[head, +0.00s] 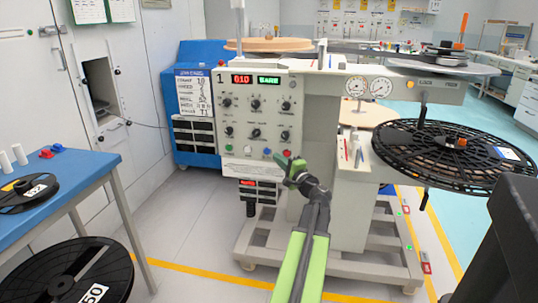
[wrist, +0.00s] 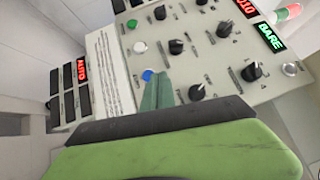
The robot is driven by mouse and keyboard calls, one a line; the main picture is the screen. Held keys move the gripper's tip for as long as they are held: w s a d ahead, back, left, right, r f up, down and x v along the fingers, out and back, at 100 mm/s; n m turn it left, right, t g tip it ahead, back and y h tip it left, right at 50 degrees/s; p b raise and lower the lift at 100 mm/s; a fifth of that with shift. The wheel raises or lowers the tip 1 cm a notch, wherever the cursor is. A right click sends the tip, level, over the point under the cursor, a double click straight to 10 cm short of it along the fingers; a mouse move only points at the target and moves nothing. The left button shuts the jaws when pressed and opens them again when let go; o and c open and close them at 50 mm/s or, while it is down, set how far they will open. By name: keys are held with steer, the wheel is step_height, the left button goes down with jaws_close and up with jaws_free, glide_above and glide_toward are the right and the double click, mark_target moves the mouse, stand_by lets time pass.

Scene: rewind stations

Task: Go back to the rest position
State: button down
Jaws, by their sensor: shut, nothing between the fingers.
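My gripper (head: 285,160) is in front of the lower part of the control panel (head: 240,115) of station 1. In the wrist view its green fingers (wrist: 156,80) are shut together with nothing between them. The fingertips appear close to a blue button (wrist: 148,74); I cannot tell if they touch the panel. The panel carries several black knobs, a red display (head: 241,79) reading 010 and a green display (head: 268,79) reading BARE. My arm reaches up and forward from the bottom middle of the head view.
A large black reel (head: 455,145) sits at the right of the machine. A blue table (head: 75,175) with a small reel (head: 28,190) stands at left, above another reel (head: 65,275) on the floor. A blue cabinet (head: 205,60) is behind. Floor between table and machine is clear.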

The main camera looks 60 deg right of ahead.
steer(key=v, duration=0.2)
steer(key=shift+s+a+f, duration=0.25)
steer(key=shift+f, duration=0.1)
steer(key=shift+w, duration=0.1)
